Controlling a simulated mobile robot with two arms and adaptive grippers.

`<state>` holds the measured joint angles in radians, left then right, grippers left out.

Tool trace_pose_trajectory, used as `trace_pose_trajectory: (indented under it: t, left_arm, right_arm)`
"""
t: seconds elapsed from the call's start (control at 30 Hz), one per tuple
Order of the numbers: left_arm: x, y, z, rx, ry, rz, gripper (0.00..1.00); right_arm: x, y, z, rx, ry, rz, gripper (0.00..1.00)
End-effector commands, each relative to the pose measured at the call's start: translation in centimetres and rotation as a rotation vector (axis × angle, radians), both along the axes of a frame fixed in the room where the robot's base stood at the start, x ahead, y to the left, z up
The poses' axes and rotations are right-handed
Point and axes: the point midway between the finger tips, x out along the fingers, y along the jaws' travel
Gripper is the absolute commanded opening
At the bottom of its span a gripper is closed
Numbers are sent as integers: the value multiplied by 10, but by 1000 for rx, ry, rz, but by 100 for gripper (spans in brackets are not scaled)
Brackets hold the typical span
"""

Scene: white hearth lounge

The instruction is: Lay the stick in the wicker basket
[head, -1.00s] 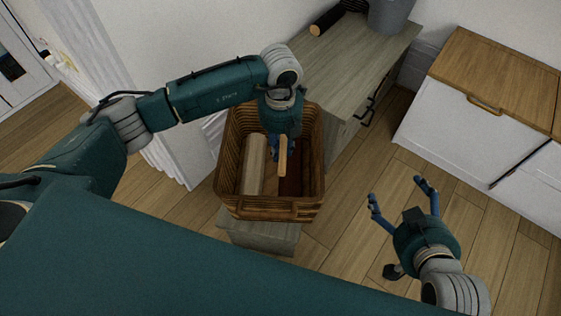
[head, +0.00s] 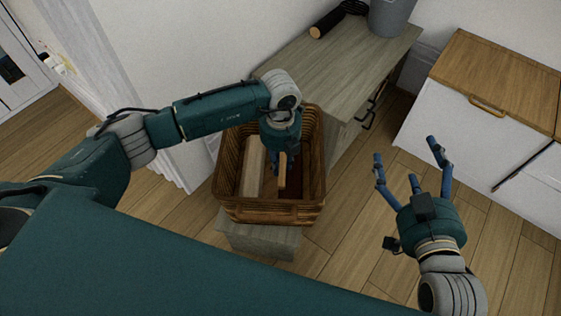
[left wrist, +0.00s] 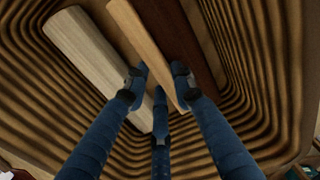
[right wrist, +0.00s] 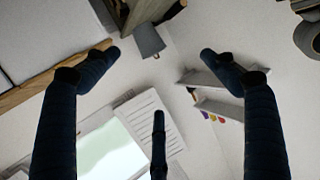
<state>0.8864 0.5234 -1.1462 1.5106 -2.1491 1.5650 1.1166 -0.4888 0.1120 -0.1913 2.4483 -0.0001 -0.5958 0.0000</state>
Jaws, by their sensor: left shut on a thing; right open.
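The wicker basket (head: 315,188) stands on a low grey block in the head view. My left gripper (head: 279,163) reaches down inside it, shut on the light tan stick (head: 283,176). In the left wrist view the stick (left wrist: 148,42) lies between the fingers, between a pale wooden piece and a dark one. I cannot tell whether the stick touches the basket's bottom. My right gripper (head: 406,152) is open and empty, in the air right of the basket.
A pale log (head: 253,170) and a dark reddish-brown piece (left wrist: 185,35) lie in the basket. A grey-wood cabinet (head: 335,65) stands behind, bearing a grey bucket (head: 390,18) and a dark cylinder (head: 327,22). White cabinets (head: 450,130) stand at right.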

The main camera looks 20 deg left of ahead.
Motion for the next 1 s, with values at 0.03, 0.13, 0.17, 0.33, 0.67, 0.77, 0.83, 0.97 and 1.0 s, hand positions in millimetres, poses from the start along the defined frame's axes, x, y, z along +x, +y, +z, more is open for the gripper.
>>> trace_pose_trajectory:
  t: [0.03,0.13,0.17,0.33,0.67,0.77,0.83,0.97,1.0]
  left_arm:
    - [0,0,-1,0,0,0,0]
    - [0,0,-2,0,0,0,0]
    - [0,0,-2,0,0,0,0]
    - [0,0,-4,0,0,0,0]
    - [0,0,-7,0,0,0,26]
    - [0,0,-7,0,0,0,43]
    - [0,0,-7,0,0,0,43]
    - [0,0,-6,0,0,0,43]
    - [0,0,-6,0,0,0,43]
  right_arm:
    - [0,0,1,1,-6,0,84]
    - [1,1,4,4,-18,1,84]
    - [1,1,4,5,-21,1,84]
    - [2,1,9,9,-41,1,84]
    - [4,3,19,21,-83,4,84]
    - [5,4,20,22,-85,5,84]
    - [5,4,20,22,-85,6,84]
    - [5,4,20,22,-84,6,84]
    - [5,4,20,22,-84,6,84]
